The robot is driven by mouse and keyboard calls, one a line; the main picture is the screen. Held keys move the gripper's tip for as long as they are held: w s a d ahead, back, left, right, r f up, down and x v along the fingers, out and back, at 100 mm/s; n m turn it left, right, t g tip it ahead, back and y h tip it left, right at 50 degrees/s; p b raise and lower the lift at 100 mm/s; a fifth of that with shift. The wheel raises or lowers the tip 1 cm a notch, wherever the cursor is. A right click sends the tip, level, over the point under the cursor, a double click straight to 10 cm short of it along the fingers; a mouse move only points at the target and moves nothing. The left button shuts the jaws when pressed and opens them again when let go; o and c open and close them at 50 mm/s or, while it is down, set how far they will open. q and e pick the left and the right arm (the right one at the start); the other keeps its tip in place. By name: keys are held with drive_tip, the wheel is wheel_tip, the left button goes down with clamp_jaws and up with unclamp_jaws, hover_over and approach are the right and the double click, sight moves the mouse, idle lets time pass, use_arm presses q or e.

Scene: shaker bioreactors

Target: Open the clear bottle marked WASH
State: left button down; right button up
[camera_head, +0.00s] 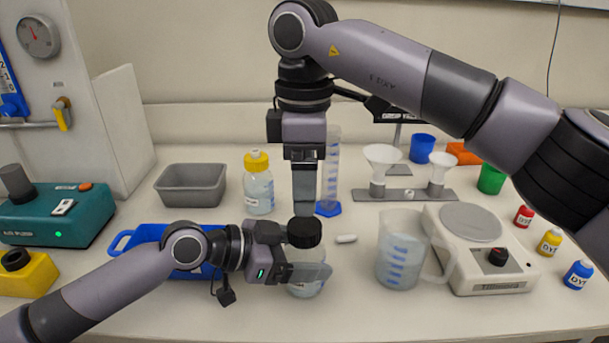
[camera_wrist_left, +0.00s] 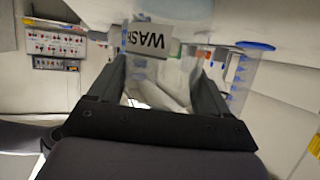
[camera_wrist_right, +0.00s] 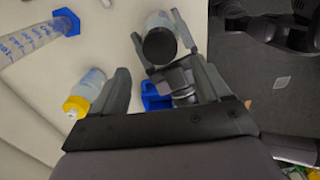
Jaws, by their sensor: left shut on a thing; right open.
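The clear WASH bottle (camera_head: 307,284) stands upright on the table with its black cap (camera_head: 304,232) on. Its WASH label (camera_wrist_left: 150,40) faces the left wrist camera. My left gripper (camera_head: 306,272) is shut around the bottle's body from the left, its fingers on either side in the left wrist view. My right gripper (camera_head: 305,205) points straight down just above the black cap, open and empty. In the right wrist view the black cap (camera_wrist_right: 159,46) shows between and beyond the open fingers, apart from them.
A yellow-capped bottle (camera_head: 259,185), a measuring cylinder (camera_head: 331,165) and a grey tub (camera_head: 191,186) stand behind. A blue tray (camera_head: 145,235) lies behind my left arm. A beaker (camera_head: 400,250) and a stirrer plate (camera_head: 480,250) stand at right. A small white piece (camera_head: 346,239) lies near the cap.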

sight(305, 225)
wheel_tip(305, 225, down, 8)
drive_tip(key=shift+r, duration=0.1)
drive_tip(key=shift+c, duration=0.2)
drive_tip(key=c, duration=1)
drive_tip(key=n, duration=0.4)
drive_tip(key=shift+n, duration=0.4)
drive_tip(key=n, duration=0.5)
drive_tip(key=o, duration=1.1)
drive_tip(key=shift+o, duration=0.2)
drive_tip(key=shift+r, duration=0.1)
